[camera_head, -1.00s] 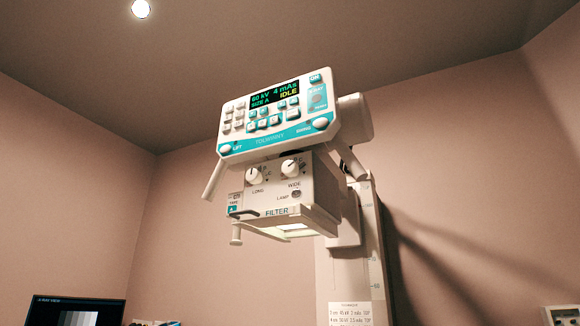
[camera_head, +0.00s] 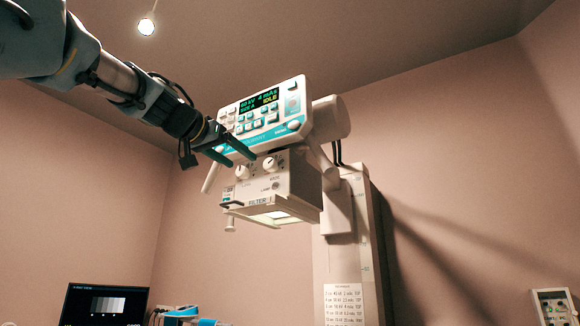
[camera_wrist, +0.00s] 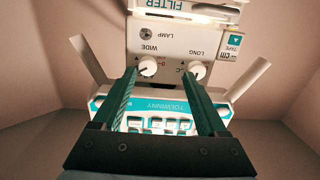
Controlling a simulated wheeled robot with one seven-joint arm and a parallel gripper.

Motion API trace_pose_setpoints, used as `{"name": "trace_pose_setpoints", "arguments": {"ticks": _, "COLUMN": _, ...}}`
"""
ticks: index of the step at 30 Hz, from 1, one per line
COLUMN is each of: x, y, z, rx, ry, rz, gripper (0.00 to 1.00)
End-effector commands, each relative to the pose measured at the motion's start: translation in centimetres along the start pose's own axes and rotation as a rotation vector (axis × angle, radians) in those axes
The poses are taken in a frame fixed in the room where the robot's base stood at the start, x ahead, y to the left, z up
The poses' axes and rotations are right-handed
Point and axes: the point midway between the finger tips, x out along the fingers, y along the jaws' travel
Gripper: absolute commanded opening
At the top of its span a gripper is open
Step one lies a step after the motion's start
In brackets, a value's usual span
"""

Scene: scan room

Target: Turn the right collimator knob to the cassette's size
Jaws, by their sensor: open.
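The collimator box (camera_head: 290,178) hangs under the control panel and carries two white round knobs. The right knob (camera_head: 270,163), labelled WIDE, also shows upside down in the wrist view (camera_wrist: 146,70). The left knob (camera_head: 242,172), labelled LONG, shows at right in the wrist view (camera_wrist: 197,70). My gripper (camera_head: 244,161) is open and empty, its green fingers pointing at the knob face; in the wrist view its fingertips (camera_wrist: 159,73) straddle the WIDE knob's direction, off-centre. The LONG knob lies just outside the other finger. Contact cannot be told. No cassette is visible.
The control panel (camera_head: 265,112) is just above, its display showing 60 kV, 4 mAs, SIZE A, IDLE. Handles flank it. The FILTER ledge (camera_head: 285,215) juts below the knobs. A column (camera_head: 350,265) stands at right. A monitor (camera_head: 105,305) is lower left.

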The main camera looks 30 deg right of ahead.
Motion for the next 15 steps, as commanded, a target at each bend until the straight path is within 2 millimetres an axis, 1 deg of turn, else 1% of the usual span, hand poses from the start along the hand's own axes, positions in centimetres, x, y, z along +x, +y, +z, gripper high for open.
{"name": "trace_pose_setpoints", "arguments": {"ticks": 1, "x": -0.4, "y": 0.6, "z": -1.1, "rx": 0.011, "ry": 0.023, "rz": 0.015, "gripper": 0.75}}
{"name": "trace_pose_setpoints", "arguments": {"ticks": 3, "x": -0.6, "y": 1.1, "z": -1.9, "rx": 0.021, "ry": 0.039, "rz": 0.025, "gripper": 0.75}}
{"name": "trace_pose_setpoints", "arguments": {"ticks": 5, "x": -0.4, "y": 1.2, "z": -2.2, "rx": 0.023, "ry": 0.044, "rz": 0.029, "gripper": 0.75}}
{"name": "trace_pose_setpoints", "arguments": {"ticks": 7, "x": 0.2, "y": 1.2, "z": -2.3, "rx": 0.022, "ry": 0.044, "rz": 0.029, "gripper": 0.75}}
{"name": "trace_pose_setpoints", "arguments": {"ticks": 11, "x": 2.4, "y": 1.3, "z": -2.4, "rx": 0.023, "ry": 0.04, "rz": 0.029, "gripper": 0.75}}
{"name": "trace_pose_setpoints", "arguments": {"ticks": 15, "x": 5.1, "y": 1.4, "z": -2.5, "rx": 0.021, "ry": 0.039, "rz": 0.028, "gripper": 0.75}}
